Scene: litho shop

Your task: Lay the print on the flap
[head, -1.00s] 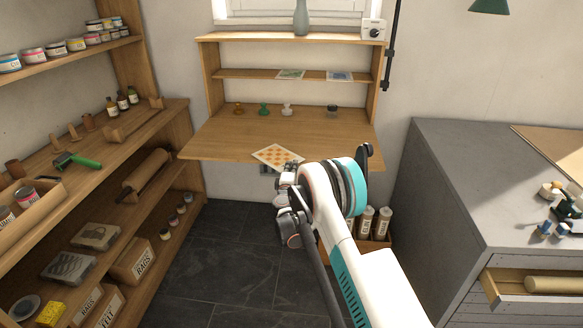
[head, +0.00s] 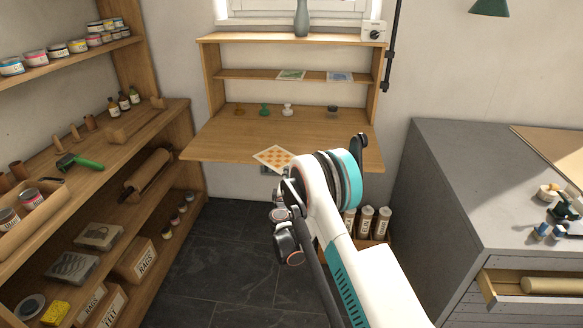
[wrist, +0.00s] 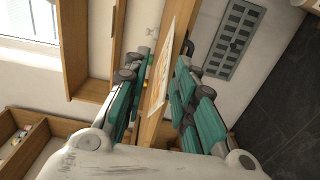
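The print (head: 270,157), a pale sheet with an orange pattern, is at the front edge of the wooden flap (head: 225,145). It appears to lie on the flap, its near corner at or slightly past the edge; my gripper hides its right part. In the wrist view the print (wrist: 168,65) shows at a steep slant along the flap's edge (wrist: 153,130). My gripper (wrist: 163,75) has its teal fingers apart, one on each side of the print and flap edge. I see no clear finger contact with the print. In the head view my gripper (head: 283,192) is just in front of the flap.
Small figures (head: 264,110) and a dark-topped jar (head: 333,111) stand at the flap's back. Two prints (head: 291,75) lie on the shelf above. A grey cabinet (head: 420,190) with an open drawer (head: 500,285) is right; loaded shelves (head: 160,130) are left. The flap's middle is clear.

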